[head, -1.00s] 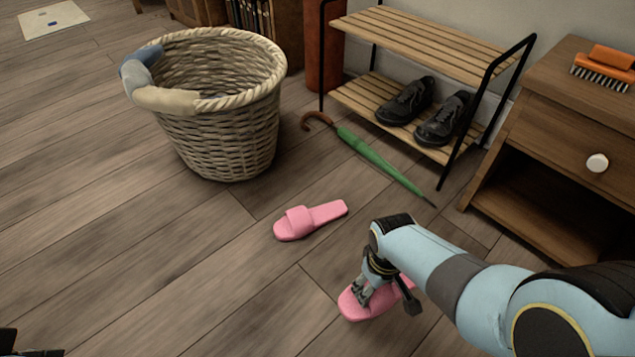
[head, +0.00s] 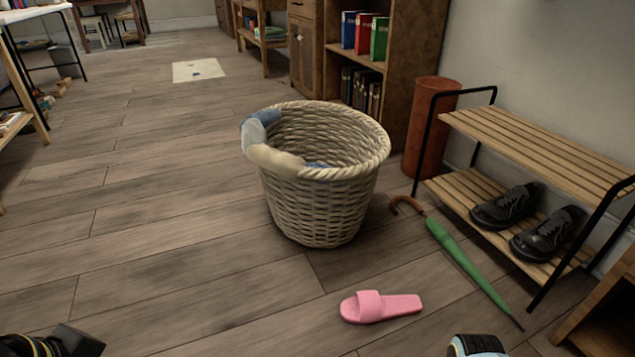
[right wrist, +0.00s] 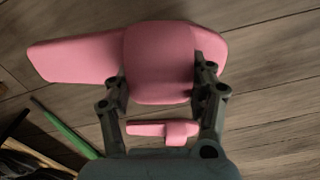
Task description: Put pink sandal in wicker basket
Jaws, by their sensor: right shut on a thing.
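My right gripper (right wrist: 160,82) is shut on one pink sandal (right wrist: 75,57), gripping it across the strap in the right wrist view. That sandal is out of sight in the head view, where only the top of my right arm shows at the bottom right. A second pink sandal (head: 381,307) lies on the floor in front of the wicker basket; it also shows beyond the fingers in the right wrist view (right wrist: 146,129). The wicker basket (head: 318,210) stands upright, with blue and beige cloth over its left rim. My left gripper (head: 55,342) is partly seen at the bottom left, fingers unclear.
A green umbrella (head: 470,268) lies right of the basket. A slatted rack (head: 540,150) holds black shoes (head: 507,205). A rust-coloured cylinder (head: 428,125) and a bookcase (head: 412,60) stand behind. Floor left of the basket is clear.

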